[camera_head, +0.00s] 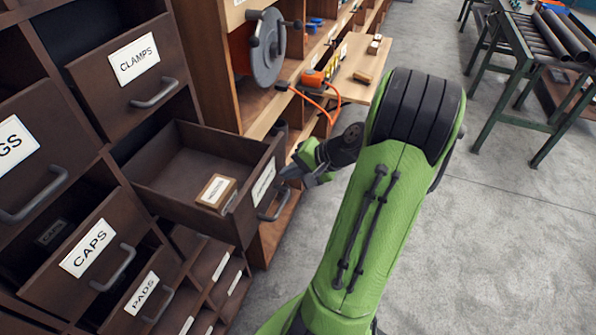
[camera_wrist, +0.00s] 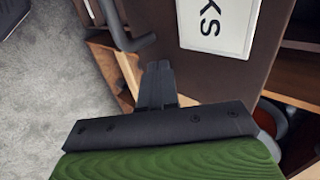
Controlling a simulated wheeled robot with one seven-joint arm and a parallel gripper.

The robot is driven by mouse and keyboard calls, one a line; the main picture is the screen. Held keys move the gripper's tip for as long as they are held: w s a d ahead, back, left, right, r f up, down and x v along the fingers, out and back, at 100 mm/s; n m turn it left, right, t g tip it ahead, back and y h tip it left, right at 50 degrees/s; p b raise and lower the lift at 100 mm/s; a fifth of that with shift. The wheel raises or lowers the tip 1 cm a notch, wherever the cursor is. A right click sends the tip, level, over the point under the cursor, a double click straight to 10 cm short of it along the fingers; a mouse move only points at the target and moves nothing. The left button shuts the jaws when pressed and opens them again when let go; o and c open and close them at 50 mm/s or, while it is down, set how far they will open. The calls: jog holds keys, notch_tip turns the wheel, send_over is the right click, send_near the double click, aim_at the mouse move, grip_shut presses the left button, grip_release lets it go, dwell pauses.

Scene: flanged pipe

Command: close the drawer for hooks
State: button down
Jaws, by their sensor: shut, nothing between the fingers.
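The hooks drawer (camera_head: 189,208) is dark brown and pulled far out of the cabinet in the head view. A small labelled box (camera_head: 216,191) lies inside it near the front. Its front panel carries a white label (camera_head: 263,181) and a grey bar handle (camera_head: 277,203). In the wrist view the label (camera_wrist: 217,22) ends in "KS", and the handle (camera_wrist: 122,30) shows at the upper left. My gripper (camera_wrist: 158,75) is shut and empty, its fingertips close to the drawer front beside the handle. I cannot tell whether they touch it. The head view shows my gripper (camera_head: 291,173) just right of the drawer front.
The clamps drawer (camera_head: 120,95) above and the caps drawer (camera_head: 75,270) at lower left also stick out. A wooden bench (camera_head: 362,68) with an orange-corded tool is behind. A green steel table (camera_head: 505,60) with pipes stands at upper right. The grey floor on the right is clear.

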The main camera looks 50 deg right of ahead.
jog(key=p, duration=0.3)
send_over(210, 163)
jog(key=shift+s, duration=0.25)
jog(key=shift+w+r, duration=0.15)
dwell(0.4)
